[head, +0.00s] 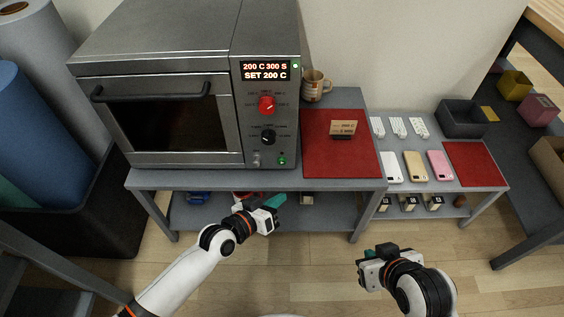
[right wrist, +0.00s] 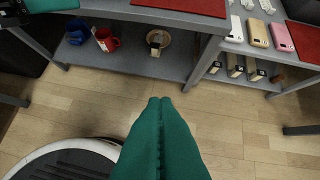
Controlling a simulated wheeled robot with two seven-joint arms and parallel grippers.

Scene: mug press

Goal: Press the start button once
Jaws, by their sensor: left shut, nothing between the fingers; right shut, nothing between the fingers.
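The grey press oven (head: 158,110) stands on a table at the upper left of the head view, its door closed. Its display (head: 265,71) reads "200 C 300 S" and "SET 200 C". A red knob (head: 267,104) and a black knob (head: 268,137) sit on the panel. A green button (head: 282,160), likely the start button, is at the panel's bottom. My left gripper (head: 278,200) is shut and empty, below the table's front edge and apart from the button. My right gripper (head: 371,252) is shut and empty, low over the floor; its green fingers (right wrist: 160,102) fill the right wrist view's middle.
A mug (head: 315,86) stands right of the oven, behind a red mat (head: 363,157) with a small sign (head: 343,129). A lower table (head: 478,178) with phones stands at the right. A lower shelf (right wrist: 185,63) holds mugs. The floor in front is clear.

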